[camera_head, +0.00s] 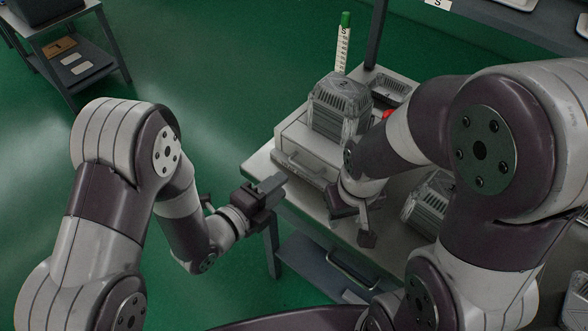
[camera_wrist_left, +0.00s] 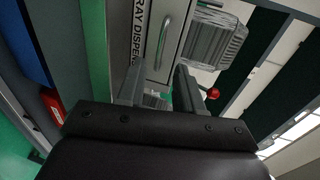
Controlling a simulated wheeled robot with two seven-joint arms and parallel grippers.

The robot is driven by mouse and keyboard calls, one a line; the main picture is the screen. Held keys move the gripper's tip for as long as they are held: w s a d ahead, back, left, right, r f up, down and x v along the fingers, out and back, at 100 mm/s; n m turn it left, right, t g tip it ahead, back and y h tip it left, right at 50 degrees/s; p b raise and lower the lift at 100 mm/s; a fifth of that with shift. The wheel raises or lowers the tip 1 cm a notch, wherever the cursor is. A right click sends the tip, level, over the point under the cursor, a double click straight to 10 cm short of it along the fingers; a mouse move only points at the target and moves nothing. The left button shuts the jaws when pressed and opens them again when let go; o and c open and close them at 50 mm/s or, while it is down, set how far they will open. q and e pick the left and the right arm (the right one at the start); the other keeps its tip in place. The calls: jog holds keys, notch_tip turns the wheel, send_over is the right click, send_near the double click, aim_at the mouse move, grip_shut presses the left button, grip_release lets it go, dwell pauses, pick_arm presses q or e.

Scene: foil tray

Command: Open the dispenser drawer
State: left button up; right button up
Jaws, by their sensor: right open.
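The dispenser (camera_head: 292,135) is a pale box on the table, with a bar handle (camera_head: 303,169) on its front. The drawer front looks closed against the housing. In the left wrist view the dispenser front (camera_wrist_left: 150,62) shows partly cut-off lettering and the handle (camera_wrist_left: 166,38). My left gripper (camera_head: 272,187) is in front of the dispenser, at the table's near left edge, apart from the handle. Its two fingers stand apart with nothing between them in the left wrist view (camera_wrist_left: 158,88). My right gripper (camera_head: 355,222) is open and empty, right of the handle, over the table.
A stack of clear ribbed trays (camera_head: 340,106) sits on top of the dispenser. Another ribbed tray (camera_head: 428,203) lies on the table (camera_head: 258,168) at the right, partly behind my right arm. A red knob (camera_head: 388,114) shows beside the dispenser.

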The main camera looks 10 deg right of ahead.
aim_at(301, 170)
pick_arm(q)
jog(key=x, duration=0.6)
jog(key=shift+w+d, duration=0.15)
jog(key=shift+d, duration=0.2)
jog(key=shift+w+d+f, duration=0.1)
jog(key=shift+w+d, duration=0.05)
jog(key=shift+w, duration=0.1)
grip_shut()
dwell(0.7)
